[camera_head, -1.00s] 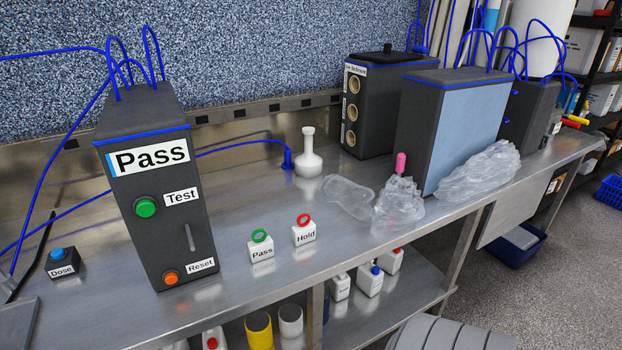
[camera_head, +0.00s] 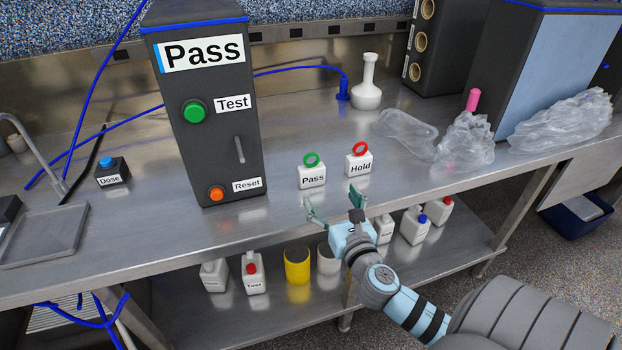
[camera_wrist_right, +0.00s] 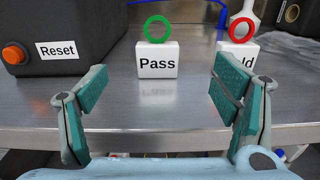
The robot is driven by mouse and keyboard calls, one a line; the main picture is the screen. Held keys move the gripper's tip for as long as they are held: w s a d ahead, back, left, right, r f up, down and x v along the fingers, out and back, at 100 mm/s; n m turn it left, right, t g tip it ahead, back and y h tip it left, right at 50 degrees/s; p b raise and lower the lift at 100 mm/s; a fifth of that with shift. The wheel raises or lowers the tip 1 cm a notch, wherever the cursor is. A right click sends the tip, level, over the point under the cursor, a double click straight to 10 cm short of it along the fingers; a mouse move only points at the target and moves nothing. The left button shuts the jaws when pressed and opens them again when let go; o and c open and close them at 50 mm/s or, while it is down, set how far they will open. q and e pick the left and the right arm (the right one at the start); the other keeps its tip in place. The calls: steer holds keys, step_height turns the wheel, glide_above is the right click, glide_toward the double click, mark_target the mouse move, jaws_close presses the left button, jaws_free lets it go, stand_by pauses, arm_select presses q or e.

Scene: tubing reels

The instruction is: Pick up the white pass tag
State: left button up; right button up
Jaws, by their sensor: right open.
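The white pass tag (camera_head: 312,176) is a small white block lettered "Pass" with a green ring on top. It stands upright on the steel bench near the front edge. In the right wrist view the pass tag (camera_wrist_right: 157,60) is ahead, between my spread fingers and beyond their tips. My right gripper (camera_head: 332,204) is open and empty at the bench's front edge, just short of the tag and apart from it. It also shows in the right wrist view (camera_wrist_right: 165,92). My left gripper is not in view.
The white hold tag (camera_head: 359,163) with a red ring stands close right of the pass tag; my right finger partly covers it in the wrist view. The dark test box (camera_head: 207,150) stands to the left. A white flask (camera_head: 367,92) and clear plastic wrap (camera_head: 463,145) are behind.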

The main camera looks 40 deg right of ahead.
mark_target(313, 171)
steer(key=x, duration=0.4)
steer(key=b+x, duration=0.1)
steer(key=x, duration=0.4)
steer(key=f+x, duration=0.1)
steer(key=x, duration=0.4)
steer(key=shift+a, duration=0.2)
steer(key=shift+s+r, duration=0.1)
steer(key=c, duration=1.3)
steer(key=shift+o, duration=0.2)
step_height(313, 171, up, 10)
steer(key=p, duration=0.5)
steer(key=shift+r+p, duration=0.15)
steer(key=shift+p, duration=0.2)
